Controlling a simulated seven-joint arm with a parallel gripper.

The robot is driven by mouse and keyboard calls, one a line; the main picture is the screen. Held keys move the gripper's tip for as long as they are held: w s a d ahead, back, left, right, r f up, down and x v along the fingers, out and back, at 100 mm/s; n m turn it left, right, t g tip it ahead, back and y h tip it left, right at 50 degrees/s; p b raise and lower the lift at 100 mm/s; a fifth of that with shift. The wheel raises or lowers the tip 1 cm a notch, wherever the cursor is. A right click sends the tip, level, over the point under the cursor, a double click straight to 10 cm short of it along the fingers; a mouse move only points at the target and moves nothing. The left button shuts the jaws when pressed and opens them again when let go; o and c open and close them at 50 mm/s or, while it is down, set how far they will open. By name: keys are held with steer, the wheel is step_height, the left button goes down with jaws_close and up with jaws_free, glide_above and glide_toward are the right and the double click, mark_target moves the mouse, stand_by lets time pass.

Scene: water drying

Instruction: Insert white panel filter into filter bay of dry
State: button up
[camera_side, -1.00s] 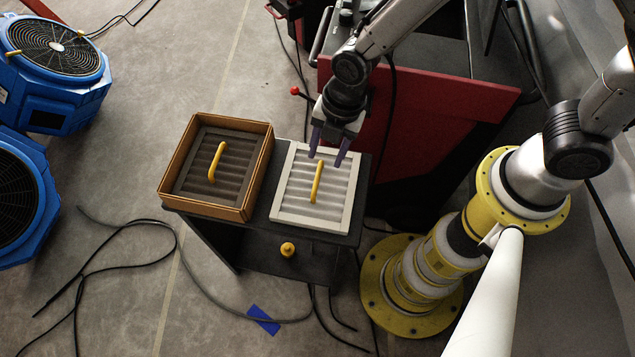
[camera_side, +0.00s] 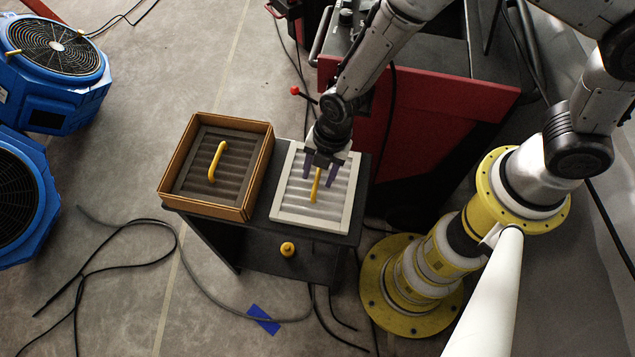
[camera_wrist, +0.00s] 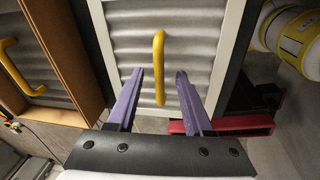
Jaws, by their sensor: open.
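The white panel filter (camera_side: 327,211) lies flat on the right half of a dark stand, with a pale frame, ridged face and yellow handle (camera_side: 315,186). In the wrist view the handle (camera_wrist: 159,68) stands ahead of and between my two purple fingertips. My gripper (camera_side: 318,178) is open and empty, with its fingers above the far part of the filter, on either side of the handle's line; contact cannot be told. A dark filter (camera_side: 196,186) with its own yellow handle sits in a brown box-like frame left of the white one. No empty filter bay is clearly visible.
The dark stand (camera_side: 288,262) has a yellow knob on its front. A red and black machine (camera_side: 430,95) stands behind it. Blue fans (camera_side: 60,85) are at the left. Loose black cables and a blue patch (camera_side: 263,319) lie on the open concrete floor.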

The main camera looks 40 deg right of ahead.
jaws_close()
stand_by(1.3)
